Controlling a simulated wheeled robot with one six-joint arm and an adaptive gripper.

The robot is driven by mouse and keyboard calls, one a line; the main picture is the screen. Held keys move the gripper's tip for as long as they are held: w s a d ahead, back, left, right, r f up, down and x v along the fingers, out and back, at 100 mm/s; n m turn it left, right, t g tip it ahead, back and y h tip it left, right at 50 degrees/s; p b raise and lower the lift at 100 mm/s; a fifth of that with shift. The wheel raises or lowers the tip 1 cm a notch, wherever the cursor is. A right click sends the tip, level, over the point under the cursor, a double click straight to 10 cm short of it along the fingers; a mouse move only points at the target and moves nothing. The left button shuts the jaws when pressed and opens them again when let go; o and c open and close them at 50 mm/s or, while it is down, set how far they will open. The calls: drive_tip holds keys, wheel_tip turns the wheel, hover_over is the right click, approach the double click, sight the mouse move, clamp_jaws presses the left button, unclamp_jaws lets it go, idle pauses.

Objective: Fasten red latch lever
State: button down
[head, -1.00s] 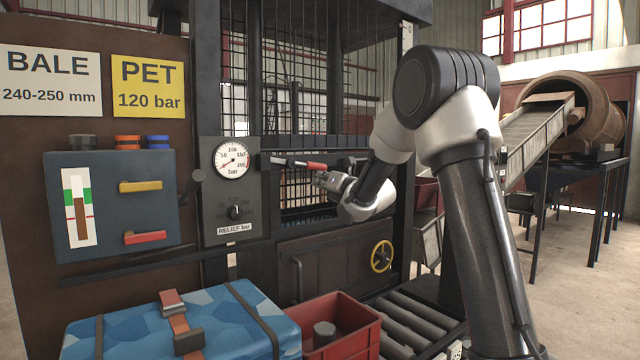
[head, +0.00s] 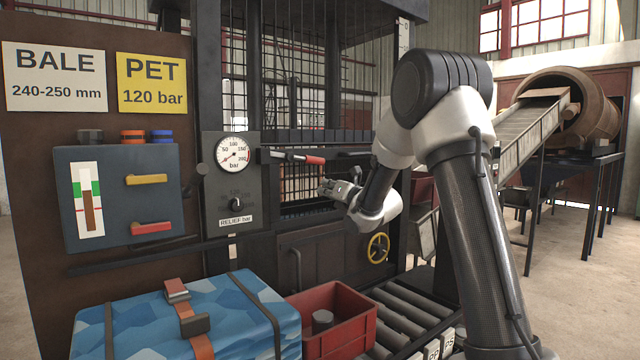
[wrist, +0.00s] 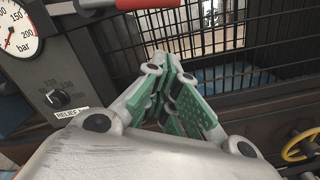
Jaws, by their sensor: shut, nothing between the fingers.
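A lever with a red grip (head: 315,160) sticks out to the right beside the pressure gauge, in front of the barred press door. In the wrist view its red grip (wrist: 146,3) shows at the top edge, partly cut off. My gripper (head: 328,187) is just below and right of the red grip, apart from it. In the wrist view the green-padded fingers (wrist: 173,72) are drawn together with nothing held, pointing at the door bars. A second red handle (head: 151,227) sits on the blue-grey box at the left.
The gauge (head: 233,154) and relief knob panel stand left of the lever. A yellow handwheel (head: 378,247) is below right. A blue strapped bale (head: 240,310) and a red crate (head: 357,331) stand in front, low down.

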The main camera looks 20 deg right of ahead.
drive_tip(key=v, duration=0.6)
drive_tip(key=shift+s, duration=0.25)
